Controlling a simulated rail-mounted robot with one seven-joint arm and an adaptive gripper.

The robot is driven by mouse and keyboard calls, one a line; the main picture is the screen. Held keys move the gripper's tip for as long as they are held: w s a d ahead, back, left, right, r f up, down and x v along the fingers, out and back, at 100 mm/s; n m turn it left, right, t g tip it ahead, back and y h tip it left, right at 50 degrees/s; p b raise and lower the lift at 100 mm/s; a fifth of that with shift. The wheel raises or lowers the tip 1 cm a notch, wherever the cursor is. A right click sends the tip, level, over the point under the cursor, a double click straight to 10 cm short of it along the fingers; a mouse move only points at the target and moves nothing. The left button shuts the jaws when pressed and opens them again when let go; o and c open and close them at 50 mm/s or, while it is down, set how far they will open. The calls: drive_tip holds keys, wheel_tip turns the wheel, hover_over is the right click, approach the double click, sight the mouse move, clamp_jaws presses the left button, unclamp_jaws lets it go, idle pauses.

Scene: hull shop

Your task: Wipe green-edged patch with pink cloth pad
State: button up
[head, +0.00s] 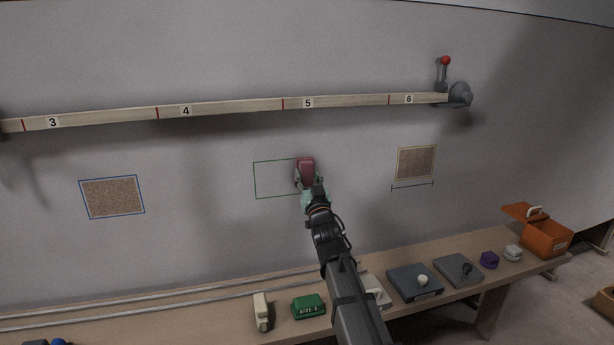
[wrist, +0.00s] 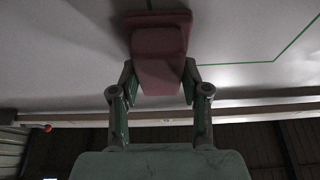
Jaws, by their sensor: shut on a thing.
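The green-edged patch (head: 275,180) is a thin green rectangle on the grey wall, and its inside looks plain grey where it shows. My gripper (head: 306,184) is at its right end and hides that part of it. My gripper is shut on the pink cloth pad (head: 305,165), a dark pink block. In the wrist view the pad (wrist: 160,60) sits between the two fingers, close to the wall; I cannot tell whether it touches. A corner of the green line (wrist: 283,52) shows to the right of the pad there.
A blue-edged brown patch (head: 112,197) is to the left and a pale-edged brown patch (head: 416,162) to the right. A numbered rail (head: 235,106) runs above. The bench (head: 225,325) below holds a green block (head: 308,306), grey plates and an orange box (head: 545,238).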

drive_tip(key=c, duration=0.4)
drive_tip(key=shift+s, duration=0.1)
drive_tip(key=shift+s+d, duration=0.1)
drive_tip(key=shift+s, duration=0.45)
drive_tip(key=shift+s+d+r+p, duration=0.1)
drive_tip(key=shift+s+d+p, duration=0.2)
drive_tip(key=shift+s, duration=0.5)
drive_tip(key=shift+s+d+p, duration=0.1)
drive_tip(key=shift+s+p, duration=0.25)
drive_tip(key=shift+s, duration=0.45)
drive_tip(key=shift+s+d+r+p, duration=0.15)
drive_tip(key=shift+s+p, duration=0.2)
drive_tip(key=shift+s, duration=0.45)
drive_tip(key=shift+f, duration=0.1)
drive_tip(key=shift+s+d+p, duration=0.2)
drive_tip(key=shift+s+p, duration=0.05)
drive_tip(key=shift+s, duration=0.55)
drive_tip(key=shift+s+d+p, duration=0.2)
drive_tip(key=shift+s+p, duration=0.05)
drive_tip(key=shift+s, duration=0.6)
drive_tip(key=shift+s+d+p, duration=0.2)
drive_tip(key=shift+s+p, duration=0.05)
drive_tip(key=shift+s, duration=0.55)
